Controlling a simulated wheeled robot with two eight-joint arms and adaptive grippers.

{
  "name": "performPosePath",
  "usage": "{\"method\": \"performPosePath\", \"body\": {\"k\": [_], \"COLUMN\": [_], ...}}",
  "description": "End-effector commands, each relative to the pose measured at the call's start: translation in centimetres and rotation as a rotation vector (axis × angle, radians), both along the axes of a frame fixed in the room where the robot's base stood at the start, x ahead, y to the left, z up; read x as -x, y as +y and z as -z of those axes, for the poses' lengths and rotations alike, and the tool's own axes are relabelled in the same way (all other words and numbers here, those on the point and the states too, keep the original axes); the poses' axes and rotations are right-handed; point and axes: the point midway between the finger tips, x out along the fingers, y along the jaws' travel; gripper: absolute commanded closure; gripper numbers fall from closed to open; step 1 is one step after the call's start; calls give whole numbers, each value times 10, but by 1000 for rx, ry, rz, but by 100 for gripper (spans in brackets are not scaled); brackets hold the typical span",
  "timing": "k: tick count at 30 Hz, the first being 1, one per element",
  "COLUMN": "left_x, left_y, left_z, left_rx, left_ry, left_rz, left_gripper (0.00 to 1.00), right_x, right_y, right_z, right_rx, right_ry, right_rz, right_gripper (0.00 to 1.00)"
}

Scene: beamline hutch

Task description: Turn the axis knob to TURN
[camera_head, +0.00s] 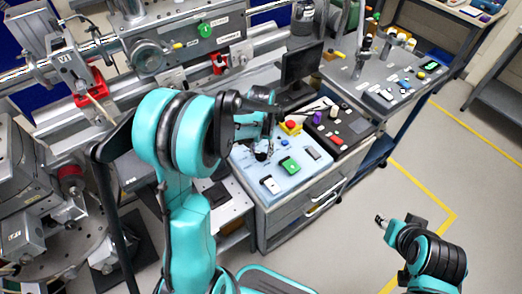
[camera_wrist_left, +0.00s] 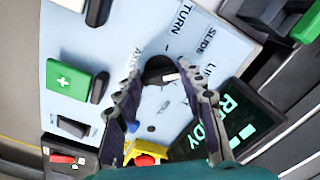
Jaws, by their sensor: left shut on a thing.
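The axis knob (camera_wrist_left: 158,70) is a round black knob on the pale blue panel (camera_wrist_left: 130,25), in the left wrist view. A white mark on it lies on its right side, roughly towards a label beginning "LI". TURN is printed above, SLIDE between them. My left gripper (camera_wrist_left: 160,84) is shut on the knob, one finger on each side. In the head view my left gripper (camera_head: 264,150) is over the panel and hides most of the knob. My right gripper (camera_head: 380,220) is far from the panel, above the floor, too small to judge.
The panel also bears a green block (camera_wrist_left: 68,80), a yellow-based button (camera_wrist_left: 148,152) and a dark screen reading READY (camera_wrist_left: 238,118). A monitor (camera_head: 300,65) stands behind. Beamline rails and mounts (camera_head: 150,55) fill the left. The floor (camera_head: 400,180) at right is clear.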

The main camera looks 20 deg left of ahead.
Motion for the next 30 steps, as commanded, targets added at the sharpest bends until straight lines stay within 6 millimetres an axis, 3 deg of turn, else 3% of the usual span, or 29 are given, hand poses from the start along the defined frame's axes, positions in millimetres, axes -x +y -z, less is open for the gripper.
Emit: {"method": "performPosePath", "body": {"k": [30], "left_x": [-1], "left_y": [-1], "left_z": [0], "left_rx": [0], "left_ry": [0], "left_rz": [-913], "left_gripper": [90], "right_x": [0], "right_y": [0], "right_z": [-4], "right_rx": [0], "right_ry": [0], "right_rz": [0], "right_gripper": [60]}}
